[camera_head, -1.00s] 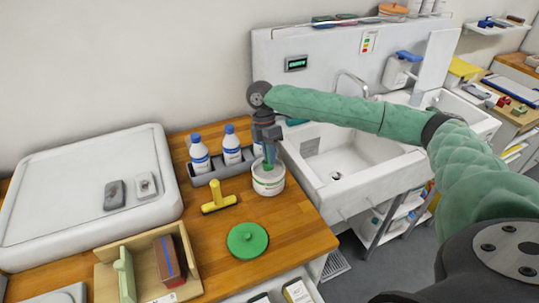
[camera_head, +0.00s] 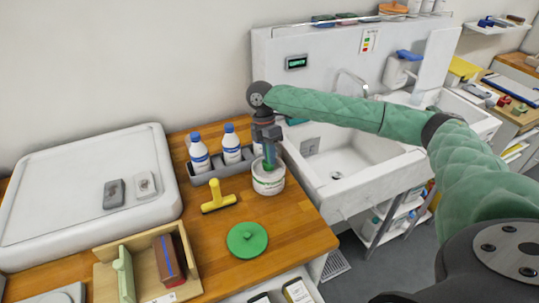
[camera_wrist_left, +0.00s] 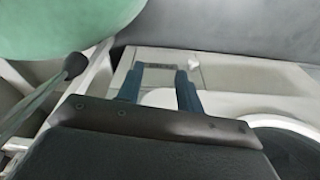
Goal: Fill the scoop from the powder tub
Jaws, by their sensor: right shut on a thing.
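The white powder tub (camera_head: 268,181) stands open on the wooden counter, near its right edge by the sink. My right gripper (camera_head: 268,143) points down above the tub and is shut on the green scoop (camera_head: 269,157). The lower end of the scoop is inside the tub, so its bowl and the powder are hidden. A round green lid (camera_head: 247,239) lies flat on the counter in front of the tub. My left gripper (camera_wrist_left: 160,88) shows in the left wrist view, with its two blue fingers apart and nothing between them.
A grey rack (camera_head: 222,169) with white bottles (camera_head: 231,145) stands just behind and left of the tub. A yellow T-shaped tool (camera_head: 218,199) lies left of it. A wooden box (camera_head: 105,278) and white board (camera_head: 90,190) fill the left. The sink (camera_head: 345,160) is to the right.

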